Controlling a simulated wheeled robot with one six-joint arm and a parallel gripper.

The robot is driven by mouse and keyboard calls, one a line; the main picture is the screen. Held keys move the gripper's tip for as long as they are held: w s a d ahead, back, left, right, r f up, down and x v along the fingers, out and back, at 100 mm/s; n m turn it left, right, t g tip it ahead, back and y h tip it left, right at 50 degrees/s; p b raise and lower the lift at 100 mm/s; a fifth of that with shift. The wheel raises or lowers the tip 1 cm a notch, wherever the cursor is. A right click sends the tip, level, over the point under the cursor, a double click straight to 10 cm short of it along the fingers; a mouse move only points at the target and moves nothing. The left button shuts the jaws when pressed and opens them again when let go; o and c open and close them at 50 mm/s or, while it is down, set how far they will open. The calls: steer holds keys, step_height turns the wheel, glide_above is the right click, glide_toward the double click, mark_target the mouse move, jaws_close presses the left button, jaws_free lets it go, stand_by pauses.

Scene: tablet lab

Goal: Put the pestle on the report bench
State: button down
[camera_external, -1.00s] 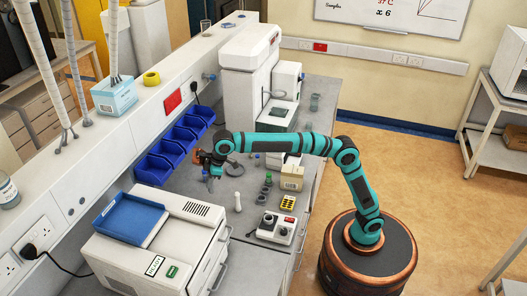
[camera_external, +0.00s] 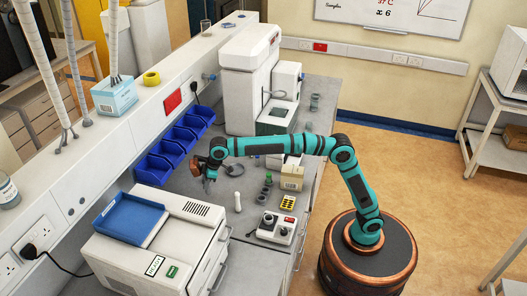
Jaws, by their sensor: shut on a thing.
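My gripper (camera_external: 209,182) points down over the grey bench, in front of the blue bins. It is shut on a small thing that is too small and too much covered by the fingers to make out. A pale, slim, upright thing (camera_external: 237,201), pestle-like in shape, stands on the bench just right of my gripper and apart from it. I cannot tell for sure which of the two is the pestle. No label in view marks out a report bench.
Blue bins (camera_external: 167,155) line the wall side. A white machine with a blue tray (camera_external: 131,217) stands in front. The shelf top carries a yellow roll (camera_external: 151,78).

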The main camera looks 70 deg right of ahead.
steer(key=shift+f, duration=2.25)
steer(key=shift+f, duration=0.15)
steer(key=c, duration=1.3)
jaws_free()
steer(key=v, duration=1.2)
